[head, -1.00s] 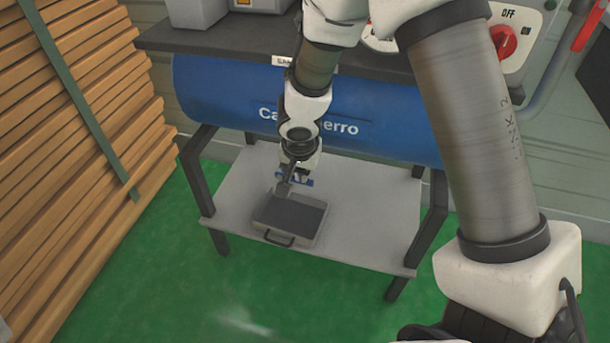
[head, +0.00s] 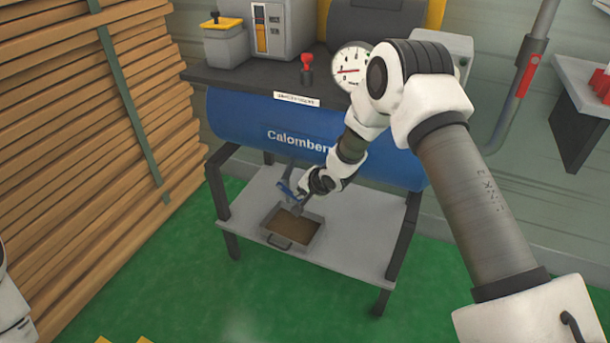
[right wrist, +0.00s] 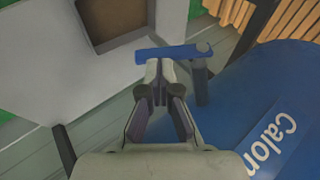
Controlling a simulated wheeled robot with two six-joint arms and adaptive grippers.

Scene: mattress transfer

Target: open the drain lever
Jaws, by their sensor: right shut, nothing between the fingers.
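The blue drain lever (head: 287,190) is under the blue tank (head: 290,125), above the tray (head: 318,232). In the right wrist view the lever (right wrist: 168,53) lies across the picture just beyond my fingertips, beside a short dark pipe (right wrist: 200,85). My right gripper (head: 298,203) is shut and empty, right beside the lever. In the right wrist view the tips of my right gripper (right wrist: 160,66) are close to the lever; I cannot tell whether they touch. The tray's inside looks brown. My left gripper is not in view.
The tray stands on a grey shelf (head: 355,250) between dark legs. Stacked wooden boards (head: 90,130) rise at the left. A black top (head: 225,82) above the tank carries a gauge (head: 349,66) and a red knob (head: 307,60). Green floor is clear in front.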

